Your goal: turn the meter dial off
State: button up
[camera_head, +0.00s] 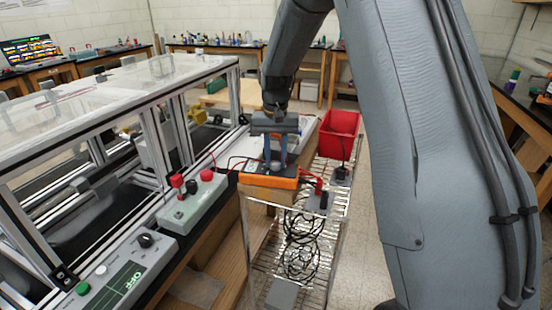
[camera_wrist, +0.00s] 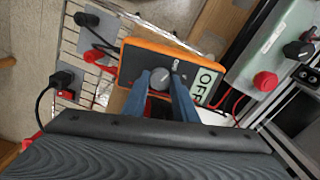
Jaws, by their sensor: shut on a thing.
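The meter is an orange and black box (camera_head: 268,181) on top of the wire cart, below my gripper (camera_head: 276,166). In the wrist view the meter (camera_wrist: 128,62) lies face up, and its pale screen (camera_wrist: 205,84) reads OFF. Its grey round dial (camera_wrist: 160,78) sits between the two blue fingers of my gripper (camera_wrist: 160,82). The fingers are shut on the dial.
A wire cart (camera_head: 325,200) carries black and red plugs and cables. A red bin (camera_head: 339,134) stands behind. At left is a framed enclosure (camera_head: 100,95) with a grey button box (camera_head: 192,204) and a panel (camera_head: 120,285) that also shows OFF.

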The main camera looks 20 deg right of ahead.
aim_at(276, 163)
dwell(0.3)
jog(key=o, duration=1.1)
jog(key=shift+r+b, duration=1.2)
jog(key=shift+r, duration=2.75)
jog(key=s+f+n, duration=0.1)
jog(key=s+f, duration=0.2)
jog(key=s, duration=0.5)
jog(key=s+f+n+t, duration=0.1)
jog(key=s+f, duration=0.3)
jog(key=s, duration=0.5)
jog(key=s+f+n+b, duration=0.1)
jog(key=s+f, duration=0.3)
jog(key=s, duration=0.4)
jog(key=shift+s+a+f+n, duration=0.1)
jog(key=shift+s+f+n, duration=0.05)
jog(key=shift+s+n, duration=0.25)
